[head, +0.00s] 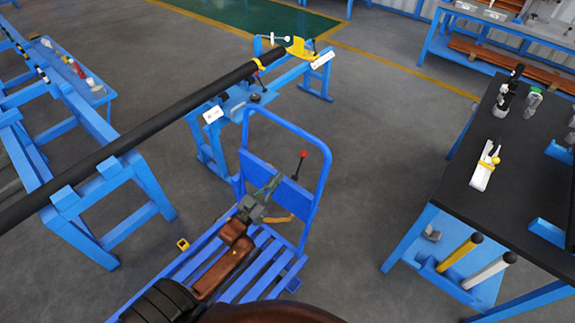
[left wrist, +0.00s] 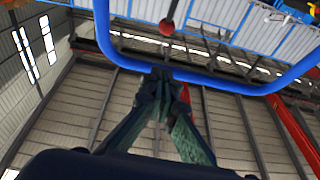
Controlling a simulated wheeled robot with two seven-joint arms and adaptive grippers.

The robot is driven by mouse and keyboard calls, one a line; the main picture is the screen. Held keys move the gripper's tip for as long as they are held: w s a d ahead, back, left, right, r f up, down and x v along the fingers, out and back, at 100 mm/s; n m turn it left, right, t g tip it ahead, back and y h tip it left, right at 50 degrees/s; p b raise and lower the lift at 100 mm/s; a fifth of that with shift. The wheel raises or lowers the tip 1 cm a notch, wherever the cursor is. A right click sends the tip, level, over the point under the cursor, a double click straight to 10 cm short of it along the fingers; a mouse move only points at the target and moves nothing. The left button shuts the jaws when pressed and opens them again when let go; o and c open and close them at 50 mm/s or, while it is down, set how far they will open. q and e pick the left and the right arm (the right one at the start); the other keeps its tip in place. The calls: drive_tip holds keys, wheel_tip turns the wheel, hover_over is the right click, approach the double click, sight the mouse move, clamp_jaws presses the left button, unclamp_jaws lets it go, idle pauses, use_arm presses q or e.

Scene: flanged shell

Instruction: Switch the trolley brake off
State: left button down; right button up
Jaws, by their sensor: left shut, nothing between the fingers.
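The blue trolley (head: 262,172) stands at the lower middle of the head view, with a slatted deck, a panel and a tall tube handle. A thin lever with a red ball knob (head: 303,153) rises beside the panel, inside the handle frame, tilted slightly to the right. The knob also shows at the top of the left wrist view (left wrist: 166,27), beyond the fingertips. My left gripper (head: 272,183) is over the deck by the panel, left of and below the knob in the head view. Its fingers (left wrist: 160,75) are shut, empty and apart from the knob. My right gripper is out of view.
A long black pipe (head: 170,130) lies across blue stands left of and behind the trolley. A black-topped bench (head: 475,185) with tools stands at right. Grey floor (head: 370,150) is open between trolley and bench. A small yellow object (head: 183,244) is left of the deck.

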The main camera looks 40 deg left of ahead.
sight(300, 165)
use_arm(q)
drive_tip(key=f+x, duration=0.1)
drive_tip(key=x, duration=0.3)
drive_tip(key=b+x, duration=0.1)
drive_tip(key=x, duration=0.3)
drive_tip(key=f+b+x, duration=0.1)
drive_tip(key=x, duration=0.3)
drive_tip(key=shift+w+f, duration=0.35)
drive_tip(key=shift+w, duration=0.05)
